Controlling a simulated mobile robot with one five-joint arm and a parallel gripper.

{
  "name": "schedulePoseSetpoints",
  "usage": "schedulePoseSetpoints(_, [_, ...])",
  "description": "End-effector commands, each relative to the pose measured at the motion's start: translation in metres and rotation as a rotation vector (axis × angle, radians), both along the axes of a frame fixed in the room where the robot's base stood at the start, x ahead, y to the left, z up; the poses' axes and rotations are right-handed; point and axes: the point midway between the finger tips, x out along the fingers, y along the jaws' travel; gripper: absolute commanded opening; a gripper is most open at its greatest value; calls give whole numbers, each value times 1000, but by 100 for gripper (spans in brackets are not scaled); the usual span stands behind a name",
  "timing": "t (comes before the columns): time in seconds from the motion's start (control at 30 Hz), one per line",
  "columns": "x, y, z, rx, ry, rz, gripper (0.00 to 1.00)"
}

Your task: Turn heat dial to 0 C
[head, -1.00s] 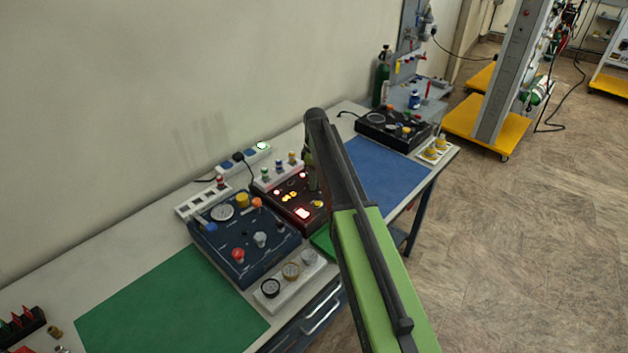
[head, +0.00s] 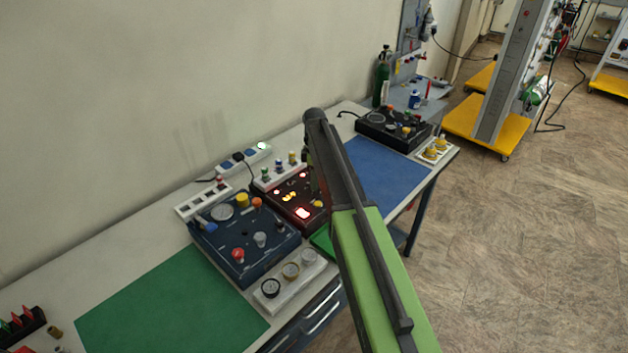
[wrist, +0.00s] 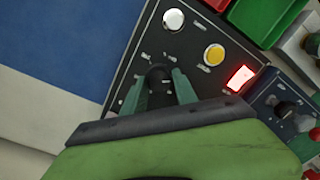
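In the wrist view a black dial (wrist: 158,82) stands on a dark panel (wrist: 125,72). My gripper (wrist: 159,88) has one grey-green finger on each side of the dial, and both seem to touch it. The dial's pointer and scale are too small and covered to read. I cannot read a label that names it the heat dial. In the head view the panel (head: 278,209) with lit lamps and a red display shows left of my arm. My arm hides the gripper's tips and the dial there.
On the panel near the dial are a white button (wrist: 174,20), a yellow button (wrist: 214,55) and a lit red display (wrist: 240,78). A blue control box (head: 222,262) stands left of the panel. A blue mat (head: 390,175) lies clear to the right.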

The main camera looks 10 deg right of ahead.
Motion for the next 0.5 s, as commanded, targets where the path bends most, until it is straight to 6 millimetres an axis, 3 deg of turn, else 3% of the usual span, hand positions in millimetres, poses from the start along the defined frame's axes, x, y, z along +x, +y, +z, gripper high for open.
schedulePoseSetpoints(0.17, [-1,1,0,0,1,0,53])
schedulePoseSetpoints(0.5, [0,0,3,1,-1,-1,53])
